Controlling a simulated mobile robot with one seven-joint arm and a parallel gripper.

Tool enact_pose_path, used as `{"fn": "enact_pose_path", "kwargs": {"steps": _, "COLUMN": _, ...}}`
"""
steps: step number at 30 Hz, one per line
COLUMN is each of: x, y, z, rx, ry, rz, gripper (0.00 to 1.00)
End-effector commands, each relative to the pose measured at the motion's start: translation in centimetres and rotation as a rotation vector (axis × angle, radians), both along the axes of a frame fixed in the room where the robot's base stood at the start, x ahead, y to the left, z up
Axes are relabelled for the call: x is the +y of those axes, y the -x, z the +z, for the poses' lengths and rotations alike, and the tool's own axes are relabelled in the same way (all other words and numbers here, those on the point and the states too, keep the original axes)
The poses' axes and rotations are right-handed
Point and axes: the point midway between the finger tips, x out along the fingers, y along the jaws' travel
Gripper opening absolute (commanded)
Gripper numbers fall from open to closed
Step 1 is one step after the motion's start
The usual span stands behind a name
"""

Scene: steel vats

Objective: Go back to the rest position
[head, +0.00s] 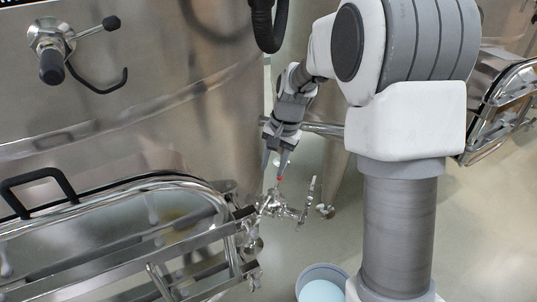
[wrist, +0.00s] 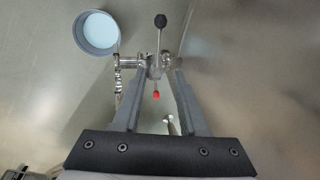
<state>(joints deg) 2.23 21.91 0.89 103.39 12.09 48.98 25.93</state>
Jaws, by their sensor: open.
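My gripper (head: 275,166) hangs from my arm at the centre of the head view, beside the large steel vat. A steel valve fitting (head: 280,207) with a small red tip (head: 280,179) shows just below the fingers. In the wrist view the two fingers of my gripper (wrist: 159,77) point toward this valve fitting (wrist: 152,64). A lever with a black knob (wrist: 160,21) stands out beyond the fingertips, and the red tip (wrist: 156,95) shows between the fingers. I cannot tell whether the fingers touch the fitting.
The large steel vat (head: 150,110) fills the left, with a framed hatch (head: 110,230) and a black-knobbed handle (head: 52,62). A bucket with pale blue contents (head: 322,270) stands on the floor at the bottom. Another vat hatch (head: 508,95) is at the right. Floor (head: 490,230) is clear at lower right.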

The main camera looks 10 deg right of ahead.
Motion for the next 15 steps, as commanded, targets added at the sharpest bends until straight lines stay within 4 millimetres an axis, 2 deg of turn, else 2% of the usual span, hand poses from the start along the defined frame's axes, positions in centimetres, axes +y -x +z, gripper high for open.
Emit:
{"fn": "enact_pose_path", "kwargs": {"steps": 4, "x": 0.0, "y": 0.1, "z": 0.2, "rx": -0.003, "ry": 0.001, "rz": 0.003, "gripper": 0.42}}
{"fn": "enact_pose_path", "kwargs": {"steps": 7, "x": 0.0, "y": 0.7, "z": 1.6, "rx": -0.019, "ry": 0.008, "rz": 0.019, "gripper": 0.42}}
{"fn": "enact_pose_path", "kwargs": {"steps": 11, "x": -0.2, "y": 2.9, "z": 5.3, "rx": -0.063, "ry": 0.033, "rz": 0.073, "gripper": 0.42}}
{"fn": "enact_pose_path", "kwargs": {"steps": 15, "x": -0.4, "y": 6.3, "z": 9.7, "rx": -0.124, "ry": 0.072, "rz": 0.151, "gripper": 0.42}}
